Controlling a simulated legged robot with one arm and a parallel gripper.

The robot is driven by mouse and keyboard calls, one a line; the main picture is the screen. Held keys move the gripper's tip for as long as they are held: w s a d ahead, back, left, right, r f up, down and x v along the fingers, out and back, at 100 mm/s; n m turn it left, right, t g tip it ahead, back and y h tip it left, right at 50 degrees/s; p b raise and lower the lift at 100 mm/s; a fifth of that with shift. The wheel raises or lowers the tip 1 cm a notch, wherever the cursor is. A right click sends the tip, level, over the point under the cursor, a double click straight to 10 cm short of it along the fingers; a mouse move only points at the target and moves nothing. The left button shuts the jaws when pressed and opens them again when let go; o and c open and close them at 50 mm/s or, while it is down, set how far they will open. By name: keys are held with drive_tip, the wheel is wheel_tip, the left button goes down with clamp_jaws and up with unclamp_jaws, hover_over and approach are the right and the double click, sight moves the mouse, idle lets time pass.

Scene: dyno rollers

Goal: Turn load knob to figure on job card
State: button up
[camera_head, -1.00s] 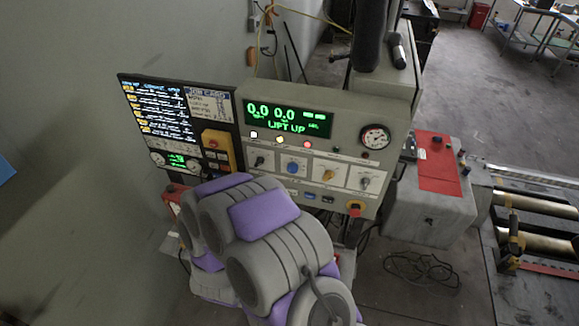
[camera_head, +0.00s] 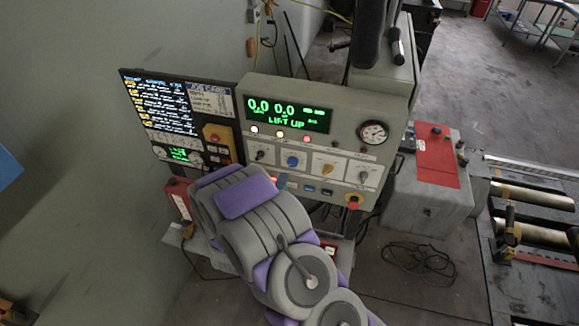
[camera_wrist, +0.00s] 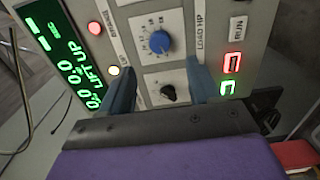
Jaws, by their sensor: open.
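The control panel (camera_head: 312,150) carries a row of knobs under a lit display reading 0.0, 0.0 and LIFT UP. The blue knob (camera_head: 292,161) sits beside the label LOAD HP in the wrist view, where it shows large (camera_wrist: 160,42). A black knob (camera_wrist: 168,93) is next to it. The job card (camera_head: 210,100) is left of the display; its figures are too small to read. My gripper (camera_wrist: 158,68) is open, its two blue fingers apart in front of the panel, with the blue knob just beyond the fingertips and the black knob between the fingers. Nothing is held.
A yellow knob (camera_head: 327,170) and a grey knob (camera_head: 363,175) are to the right, with a red stop button (camera_head: 353,202) below. A pressure gauge (camera_head: 374,132) is at the upper right. Small lamps run under the display. A red-topped cabinet (camera_head: 430,185) stands to the right.

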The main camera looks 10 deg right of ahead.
sight(291, 165)
drive_tip(key=p+x, duration=0.1)
drive_tip(key=x, duration=0.8)
drive_tip(key=shift+c, duration=0.3)
drive_tip(key=shift+s+f, duration=0.1)
drive_tip(key=c, duration=1)
drive_tip(key=shift+o, duration=0.2)
